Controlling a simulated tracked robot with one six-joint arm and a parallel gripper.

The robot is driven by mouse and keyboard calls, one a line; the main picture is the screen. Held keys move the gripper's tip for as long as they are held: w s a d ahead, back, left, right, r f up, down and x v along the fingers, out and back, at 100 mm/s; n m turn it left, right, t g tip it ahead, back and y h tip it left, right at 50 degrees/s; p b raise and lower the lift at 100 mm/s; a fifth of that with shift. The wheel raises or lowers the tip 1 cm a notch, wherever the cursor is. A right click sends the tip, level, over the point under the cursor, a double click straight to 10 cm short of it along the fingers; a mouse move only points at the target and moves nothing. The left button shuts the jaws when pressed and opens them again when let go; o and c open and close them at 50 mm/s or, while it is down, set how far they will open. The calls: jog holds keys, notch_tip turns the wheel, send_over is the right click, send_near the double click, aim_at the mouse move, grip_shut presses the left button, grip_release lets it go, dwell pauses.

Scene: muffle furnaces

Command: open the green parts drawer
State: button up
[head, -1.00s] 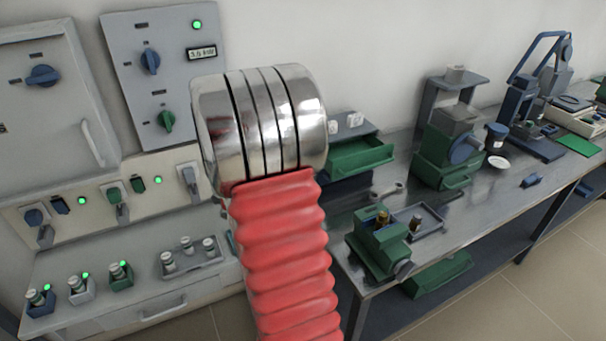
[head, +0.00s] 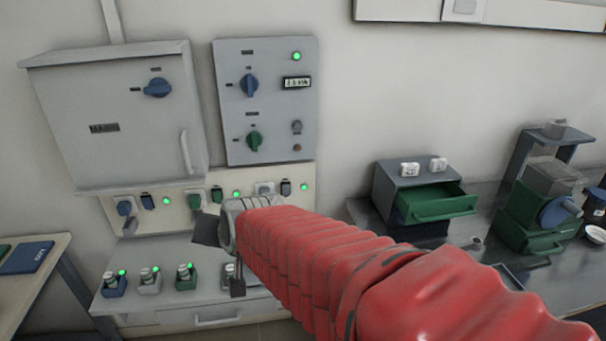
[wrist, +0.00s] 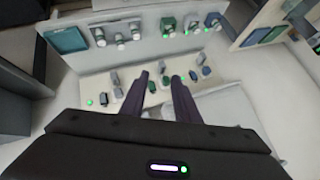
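The green parts drawer (head: 445,208) stands pulled out of a small grey cabinet (head: 408,180) on the workbench, right of centre in the head view. Its front handle faces the room. My red-sleeved arm crosses below and in front of it. My gripper (wrist: 168,80) is open and empty in the wrist view, its two dark fingers apart. It points at the furnace control console, well to the left of the drawer in the head view, where its wrist end partly hides it. I cannot make out the drawer in the wrist view.
A wall panel (head: 265,130) with knobs and a large grey furnace door (head: 110,140) stand left. A console (head: 150,215) with switches and several small bottles is below. A green machine (head: 540,215) stands right of the drawer. A side table (head: 30,285) is at far left.

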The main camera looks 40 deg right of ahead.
jog(key=s+a+n+g, duration=0.1)
jog(key=s+a+n, duration=0.2)
jog(key=s, duration=0.4)
jog(key=s+a+n+g+y, duration=0.1)
jog(key=s+a+n, duration=0.3)
jog(key=s, duration=0.4)
jog(key=shift+n+g, duration=0.6)
jog(key=shift+g, duration=0.1)
jog(key=shift+s, duration=0.1)
